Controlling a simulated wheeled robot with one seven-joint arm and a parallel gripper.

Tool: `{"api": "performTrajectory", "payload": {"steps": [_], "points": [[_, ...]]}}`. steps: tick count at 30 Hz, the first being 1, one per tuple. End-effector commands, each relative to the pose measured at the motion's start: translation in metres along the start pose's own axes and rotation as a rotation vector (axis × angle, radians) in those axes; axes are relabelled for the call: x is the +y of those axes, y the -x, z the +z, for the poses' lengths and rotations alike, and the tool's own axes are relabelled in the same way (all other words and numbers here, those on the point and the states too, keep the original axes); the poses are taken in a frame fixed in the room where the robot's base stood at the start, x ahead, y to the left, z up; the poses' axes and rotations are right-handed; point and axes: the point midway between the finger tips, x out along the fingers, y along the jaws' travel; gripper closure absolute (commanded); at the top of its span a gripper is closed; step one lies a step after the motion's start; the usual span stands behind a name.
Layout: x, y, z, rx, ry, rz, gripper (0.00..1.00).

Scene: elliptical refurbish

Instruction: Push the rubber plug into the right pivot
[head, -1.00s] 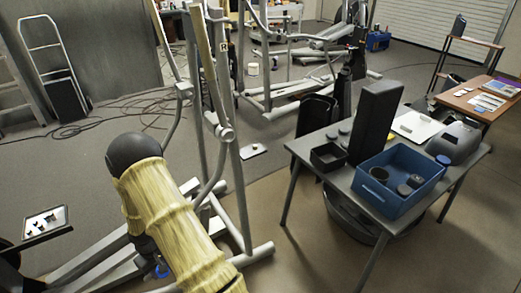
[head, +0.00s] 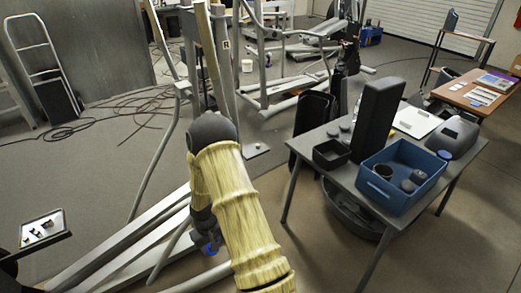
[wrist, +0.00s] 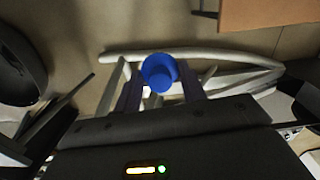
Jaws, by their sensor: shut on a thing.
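The rubber plug (wrist: 160,73) is blue and round, held at the fingertips in the middle of the wrist view. My gripper (wrist: 162,90) is shut on it, with a dark finger on each side. In the head view a bit of the blue plug (head: 208,251) shows below my yellow-sleeved arm, low over the near elliptical trainer's grey tubes (head: 120,247). An upright post of the trainer carries an R label (head: 226,45). The right pivot cannot be made out; my arm covers the middle of that trainer. No contact between plug and trainer can be made out.
A grey table (head: 462,163) at right holds a blue bin (head: 392,195), a small black box (head: 331,154) and a tall dark block (head: 376,115). A small tray with parts (head: 43,229) is at left. Cables (head: 120,103) lie on the floor behind.

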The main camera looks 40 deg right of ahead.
Motion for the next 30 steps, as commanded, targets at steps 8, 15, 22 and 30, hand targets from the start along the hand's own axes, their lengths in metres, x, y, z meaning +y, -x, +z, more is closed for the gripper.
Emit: {"api": "performTrajectory", "payload": {"steps": [8, 15, 22, 30], "points": [[-0.001, 0.000, 0.000, 0.000, 0.002, 0.000, 0.80], [0.003, 0.001, -0.007, 0.026, -0.008, -0.007, 0.80], [0.039, 0.018, -0.056, 0.269, -0.078, -0.059, 0.80], [0.089, 0.061, -0.099, 0.668, -0.143, -0.128, 0.80]]}}
